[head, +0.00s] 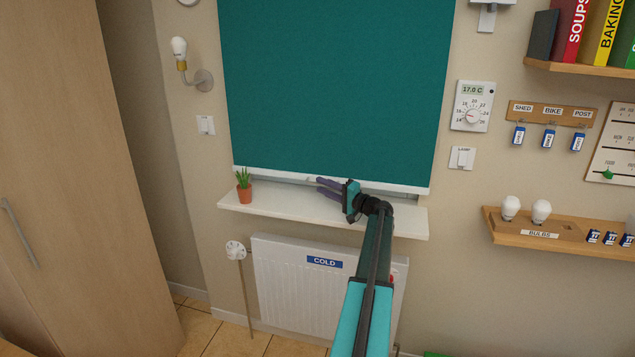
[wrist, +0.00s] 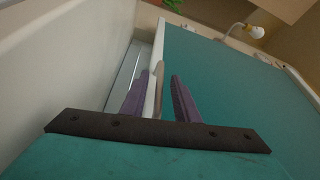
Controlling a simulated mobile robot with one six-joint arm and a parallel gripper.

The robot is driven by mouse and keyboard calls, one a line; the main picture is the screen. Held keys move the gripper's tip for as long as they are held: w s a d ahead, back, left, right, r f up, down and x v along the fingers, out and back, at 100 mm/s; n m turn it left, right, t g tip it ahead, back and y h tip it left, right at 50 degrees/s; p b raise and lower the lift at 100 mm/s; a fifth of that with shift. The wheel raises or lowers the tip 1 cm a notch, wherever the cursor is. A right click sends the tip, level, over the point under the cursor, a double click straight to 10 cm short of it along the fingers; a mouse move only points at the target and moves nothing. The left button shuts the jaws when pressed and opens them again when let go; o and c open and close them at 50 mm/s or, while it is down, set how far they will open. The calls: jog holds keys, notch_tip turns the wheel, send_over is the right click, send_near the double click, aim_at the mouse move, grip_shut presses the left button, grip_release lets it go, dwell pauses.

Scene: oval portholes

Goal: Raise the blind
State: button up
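The teal blind (head: 335,85) hangs down over the window in the head view, with its white bottom rail (head: 270,174) just above the sill. In the wrist view the blind (wrist: 225,85) fills the right side. My gripper (head: 320,186) is at the middle of the rail. In the wrist view its two purple fingers (wrist: 162,92) are apart, with the rail's white edge and a small beige tab (wrist: 159,78) between them. A gap shows between the tab and the right finger. Contact with the left finger is unclear.
A white sill (head: 290,208) lies below the rail, with a small potted plant (head: 244,188) at its left end. A radiator (head: 285,285) marked COLD is underneath. A wall lamp (head: 190,65) is left of the blind; a thermostat (head: 472,106) is right of it.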

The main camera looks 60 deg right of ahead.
jog(key=shift+w+d+r+p, duration=0.1)
jog(key=shift+w+p, duration=0.3)
jog(key=shift+w, duration=1.05)
grip_shut()
